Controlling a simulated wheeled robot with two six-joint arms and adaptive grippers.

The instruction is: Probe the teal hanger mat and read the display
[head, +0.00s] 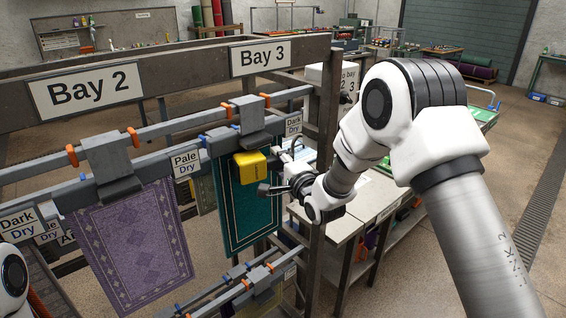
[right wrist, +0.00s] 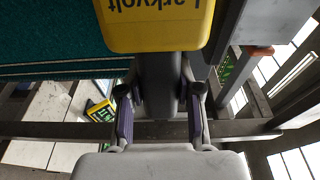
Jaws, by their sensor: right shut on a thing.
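The teal mat (head: 245,215) with a pale border line hangs from a clamp in Bay 3. It also fills the upper left of the right wrist view (right wrist: 50,40). My right gripper (head: 283,188) is shut on the dark handle of a yellow meter (head: 250,166). In the right wrist view, the fingers (right wrist: 160,108) grip the handle from both sides, and the meter's yellow body (right wrist: 150,28) reads "Larkvolt" upside down. The meter is in front of the mat's upper part; I cannot tell whether it touches. My left gripper is out of view.
A purple mat (head: 135,245) hangs in Bay 2, left of the teal one. Rack rails (head: 150,130) and a post (head: 322,150) stand close to my right arm. A "Pale Dry" card (head: 186,163) hangs between the mats. A white-topped bench (head: 335,222) stands behind, right of the post.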

